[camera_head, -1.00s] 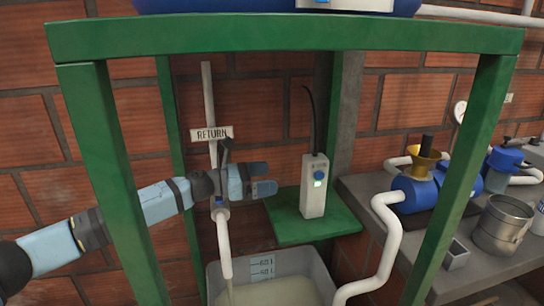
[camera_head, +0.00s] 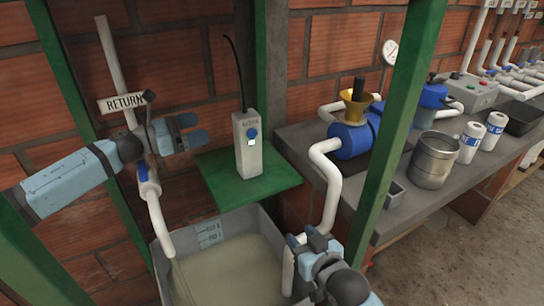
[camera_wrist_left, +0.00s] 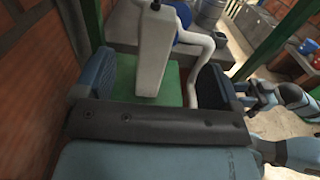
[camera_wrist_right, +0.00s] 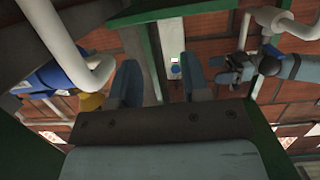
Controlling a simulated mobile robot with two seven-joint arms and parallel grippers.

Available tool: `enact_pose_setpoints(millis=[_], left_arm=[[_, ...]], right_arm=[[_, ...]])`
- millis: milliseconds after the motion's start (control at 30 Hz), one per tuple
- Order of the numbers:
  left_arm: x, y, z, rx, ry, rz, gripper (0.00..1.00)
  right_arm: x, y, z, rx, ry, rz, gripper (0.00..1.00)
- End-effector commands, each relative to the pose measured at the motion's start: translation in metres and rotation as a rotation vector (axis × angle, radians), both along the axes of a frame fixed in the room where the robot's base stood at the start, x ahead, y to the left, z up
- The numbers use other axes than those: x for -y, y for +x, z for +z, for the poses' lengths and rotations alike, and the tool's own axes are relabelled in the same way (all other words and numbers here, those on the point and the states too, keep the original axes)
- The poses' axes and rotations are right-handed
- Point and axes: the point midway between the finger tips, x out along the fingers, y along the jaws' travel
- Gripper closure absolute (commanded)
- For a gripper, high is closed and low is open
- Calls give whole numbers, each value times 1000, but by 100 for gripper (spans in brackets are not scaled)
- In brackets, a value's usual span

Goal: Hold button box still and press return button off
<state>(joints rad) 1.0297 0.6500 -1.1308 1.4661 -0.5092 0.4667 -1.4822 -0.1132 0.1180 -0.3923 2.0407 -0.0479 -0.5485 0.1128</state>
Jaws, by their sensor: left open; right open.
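The white button box (camera_head: 246,160) stands upright on a green shelf (camera_head: 262,185), with a black cable rising from its top. It has a blue button (camera_head: 252,133) and a small pale lit square (camera_head: 251,142) on its front. My left gripper (camera_head: 197,129) is open and empty, left of the box and apart from it. In the left wrist view the box (camera_wrist_left: 152,50) shows ahead between the fingers. My right gripper (camera_head: 306,240) is open and empty, low in front by the basin. In the right wrist view the box (camera_wrist_right: 173,45) shows far ahead between the fingers.
A RETURN sign (camera_head: 122,102) and white pipe (camera_head: 155,205) are beside my left gripper. A grey basin (camera_head: 165,275) of liquid lies below the shelf. A green frame post (camera_head: 400,120) stands right of the box. The bench (camera_head: 400,195) holds a blue pump (camera_head: 352,138) and steel pot (camera_head: 433,160).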

Motion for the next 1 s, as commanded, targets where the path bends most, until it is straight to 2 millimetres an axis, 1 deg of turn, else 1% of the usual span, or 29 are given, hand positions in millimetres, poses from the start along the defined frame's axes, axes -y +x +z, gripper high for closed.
enact_pose_setpoints(millis=[33, 100, 167, 200, 333, 400, 500, 667, 767, 867, 1000], left_arm=[[0, 0, 0, 0, 0, 0, 11], [0, 0, 0, 0, 0, 0, 11], [0, 0, 0, 0, 0, 0, 11], [0, 0, 0, 0, 0, 0, 11], [0, 0, 0, 0, 0, 0, 11], [0, 0, 0, 0, 0, 0, 11], [0, 0, 0, 0, 0, 0, 11], [4, 2, 0, 0, 0, -1, 11], [13, 5, 1, 1, 0, -1, 11], [28, 11, 1, 0, -1, -2, 11], [54, 22, 1, 1, -1, -3, 11]], right_arm=[[-7, 19, 19, 38, -2, 8, 57], [-16, 41, 40, 79, -5, 15, 57], [-24, 58, 59, 112, -9, 22, 57], [-28, 68, 72, 133, -10, 25, 57], [-41, 94, 108, 195, -21, 35, 57], [-46, 104, 123, 218, -24, 39, 57], [-52, 113, 138, 242, -29, 43, 57], [-54, 119, 148, 256, -32, 43, 57], [-55, 119, 148, 256, -32, 44, 57], [-54, 119, 148, 256, -31, 44, 57], [-54, 119, 147, 256, -31, 44, 57]])
